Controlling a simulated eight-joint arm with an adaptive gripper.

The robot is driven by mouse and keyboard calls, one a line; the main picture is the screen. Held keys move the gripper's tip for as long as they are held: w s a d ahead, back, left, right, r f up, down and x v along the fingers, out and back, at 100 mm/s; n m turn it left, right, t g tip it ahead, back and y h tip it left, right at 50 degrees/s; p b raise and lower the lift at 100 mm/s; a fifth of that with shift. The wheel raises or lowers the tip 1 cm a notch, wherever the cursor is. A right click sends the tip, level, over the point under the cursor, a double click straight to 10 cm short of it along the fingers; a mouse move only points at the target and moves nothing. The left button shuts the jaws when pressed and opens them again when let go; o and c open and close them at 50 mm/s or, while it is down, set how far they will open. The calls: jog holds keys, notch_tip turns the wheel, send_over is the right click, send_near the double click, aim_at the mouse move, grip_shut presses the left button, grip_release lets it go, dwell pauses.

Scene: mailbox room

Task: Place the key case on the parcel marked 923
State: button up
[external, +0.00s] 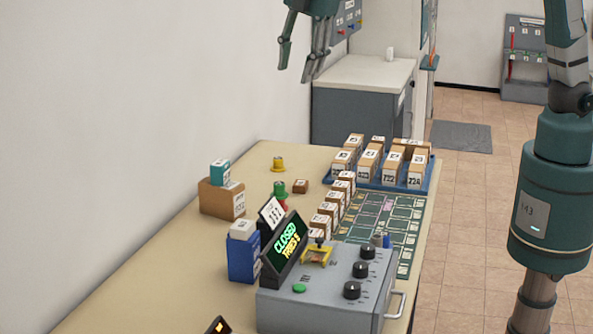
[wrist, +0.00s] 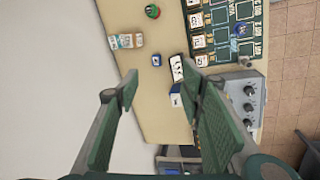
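My gripper (external: 300,72) is open and empty, high above the far part of the table; its spread fingers also frame the wrist view (wrist: 160,85). I cannot tell for certain which thing is the key case. A teal block (external: 220,172) with a white label stands on a brown parcel (external: 213,199) near the wall side.
A grey console (external: 325,285) with knobs stands in front, beside a black sign (external: 285,250) reading CLOSED. Several brown parcels line the green mat (external: 375,225) and fill a blue tray (external: 428,186). Green and yellow stamp-like things stand mid-table.

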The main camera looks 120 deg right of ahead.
jog(key=s+a+r+m+t+y, duration=0.1)
jog(key=s+a+r+t, duration=0.1)
jog(key=s+a, duration=0.55)
jog(key=s+a+r+m+t, duration=0.15)
jog(key=s+a, duration=0.35)
jog(key=s, duration=0.6)
jog(key=s+a+f+m+t+y, duration=0.1)
jog(key=s+a+f, duration=0.3)
jog(key=s, duration=0.5)
jog(key=s+a+f+m+t, duration=0.1)
jog(key=s+a+f, duration=0.3)
jog(key=s, duration=0.4)
jog(key=shift+s+a+m+t+y, duration=0.35)
jog(key=shift+a+m+y, duration=0.05)
jog(key=shift+a+m, duration=0.3)
jog(key=shift+f, duration=0.2)
notch_tip(320, 180, down, 9)
jog(key=b, duration=0.9)
jog(key=shift+f+b, duration=0.2)
jog(key=shift+b, duration=0.15)
